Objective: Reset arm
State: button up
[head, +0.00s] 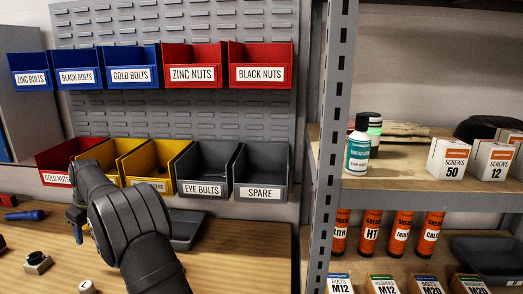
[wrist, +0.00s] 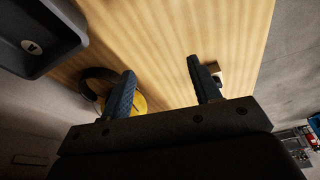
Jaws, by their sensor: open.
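My gripper (wrist: 162,65) shows in the wrist view with its two dark fingers spread apart and nothing between them. It is above the wooden bench (wrist: 175,30). A yellow and black round thing (wrist: 138,102) is partly hidden behind the left finger. The fingertips are not clear there.
Blue and red bins (head: 195,65) hang above. Grey bins (head: 262,172) hang right of the yellow ones. A dark tray (head: 188,230) lies right of my arm. A shelf post (head: 333,150) stands right, with bottles and boxes. A blue tool (head: 25,215) and small parts lie left.

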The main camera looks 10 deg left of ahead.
jog(key=x, duration=0.3)
jog(key=d+x, duration=0.1)
jog(key=x, duration=0.5)
jog(key=shift+s+d+f, duration=0.15)
jog(key=shift+d+f, duration=0.1)
jog(key=shift+f, duration=0.15)
notch_tip(320, 180, up, 9)
jog(key=s+d+r, duration=0.2)
jog(key=d, duration=0.5)
jog(key=shift+s+d+r, duration=0.15)
jog(key=shift+s+r, duration=0.05)
jog(key=shift+r, duration=0.05)
